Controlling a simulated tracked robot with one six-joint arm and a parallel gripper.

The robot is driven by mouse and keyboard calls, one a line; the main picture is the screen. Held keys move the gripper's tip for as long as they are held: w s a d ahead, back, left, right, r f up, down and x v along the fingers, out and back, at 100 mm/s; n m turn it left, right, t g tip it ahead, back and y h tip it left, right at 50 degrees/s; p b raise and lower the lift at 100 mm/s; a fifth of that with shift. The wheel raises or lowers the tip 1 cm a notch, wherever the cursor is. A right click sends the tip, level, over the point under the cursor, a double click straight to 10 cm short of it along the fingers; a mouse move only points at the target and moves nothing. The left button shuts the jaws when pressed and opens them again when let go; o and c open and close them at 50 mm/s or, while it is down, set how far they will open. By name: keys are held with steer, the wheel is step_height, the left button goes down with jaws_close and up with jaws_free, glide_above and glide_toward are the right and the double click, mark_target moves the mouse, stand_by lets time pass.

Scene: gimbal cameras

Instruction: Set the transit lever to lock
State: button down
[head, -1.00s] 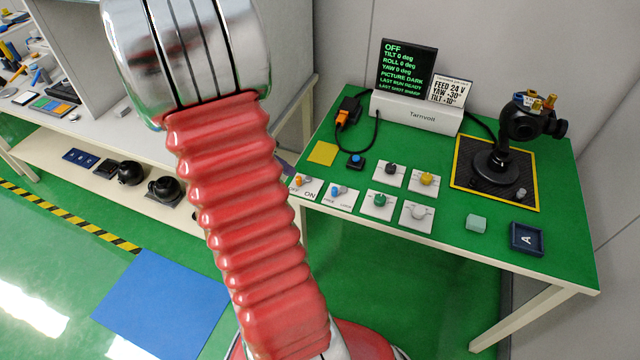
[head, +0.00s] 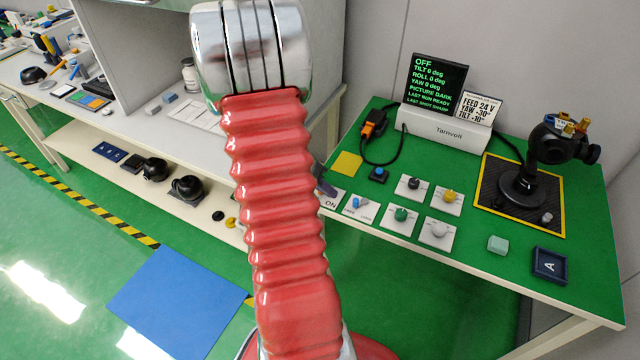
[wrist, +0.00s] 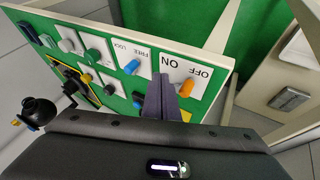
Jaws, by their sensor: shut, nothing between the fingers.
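The transit lever (head: 357,202) is a small blue-tipped lever on a white plate marked FREE and LOCK, at the front left of the green table. In the wrist view the blue lever (wrist: 131,67) stands clear of my fingers. I cannot tell for certain which mark it points to. My gripper (wrist: 162,80) is shut and empty, its dark fingers over the neighbouring OFF/ON plate, between the blue lever and the orange lever (wrist: 187,88). In the head view, only a bit of my gripper (head: 323,182) shows past my red arm.
Right of the lever plate are green (head: 401,214), black (head: 413,183), yellow (head: 449,195) and white (head: 440,230) knobs on plates. A blue button (head: 379,173) sits behind. The display (head: 436,83) reads OFF. The gimbal camera (head: 556,140) stands at the right.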

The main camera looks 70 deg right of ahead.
mark_target(361, 201)
steer(key=shift+s+f, duration=0.15)
steer(key=shift+s, duration=0.95)
steer(key=shift+s+f, duration=0.1)
steer(key=shift+s, duration=1)
steer(key=shift+d, duration=0.25)
steer(key=shift+a, duration=0.2)
